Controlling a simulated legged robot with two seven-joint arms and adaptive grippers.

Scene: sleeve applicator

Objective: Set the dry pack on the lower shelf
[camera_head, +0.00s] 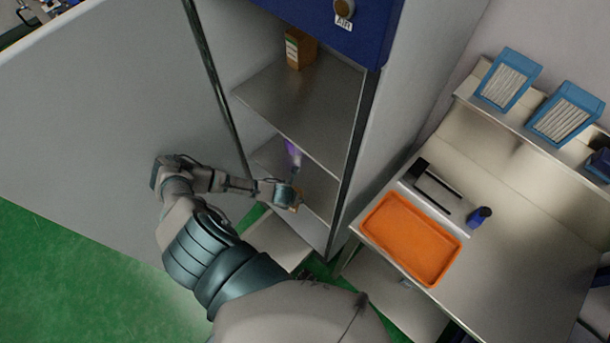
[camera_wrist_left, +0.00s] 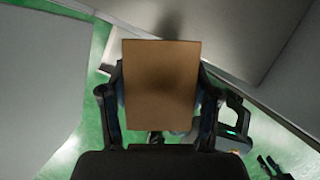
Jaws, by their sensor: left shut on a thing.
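The dry pack, a plain brown box (camera_wrist_left: 160,82), is between the fingers of my left gripper in the left wrist view. In the head view my left gripper (camera_head: 288,194) is shut on it at the front of the open cabinet's lower compartment, and only a small orange-brown part of the pack (camera_head: 296,208) shows. The lower shelf (camera_head: 318,190) is a grey metal surface just behind the gripper. I cannot tell whether the pack touches it. My right gripper is not in view.
The upper shelf (camera_head: 285,95) bears a brown carton (camera_head: 300,48). A purple-and-white item (camera_head: 292,152) shows behind my gripper. The cabinet door (camera_head: 110,100) stands open at left. At right, a bench holds an orange tray (camera_head: 410,237) and a small blue item (camera_head: 479,216).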

